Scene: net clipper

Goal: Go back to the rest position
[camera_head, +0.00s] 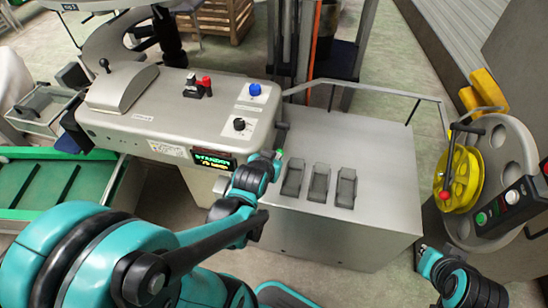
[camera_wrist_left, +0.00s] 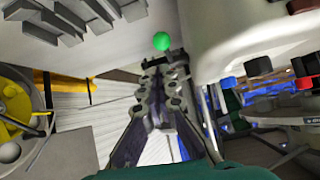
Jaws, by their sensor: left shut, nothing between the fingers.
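My left gripper (camera_head: 281,132) is at the right end of the grey control panel (camera_head: 150,128), beside the grey cabinet. In the left wrist view the gripper (camera_wrist_left: 165,62) has its fingers together and nothing between them. A small round green button (camera_wrist_left: 161,41) shows just beyond the fingertips. I cannot tell whether they touch it. In the head view a bit of green shows beside the fingers. Part of my right arm shows at the bottom right of the head view, but its gripper cannot be made out.
The panel has a blue knob (camera_head: 255,89), a red knob (camera_head: 206,81), a black dial (camera_head: 239,124) and a lit display (camera_head: 213,160). Several grey rockers sit on the cabinet (camera_head: 380,150). A yellow wheel (camera_head: 461,180) and a button box (camera_head: 512,205) stand at the right.

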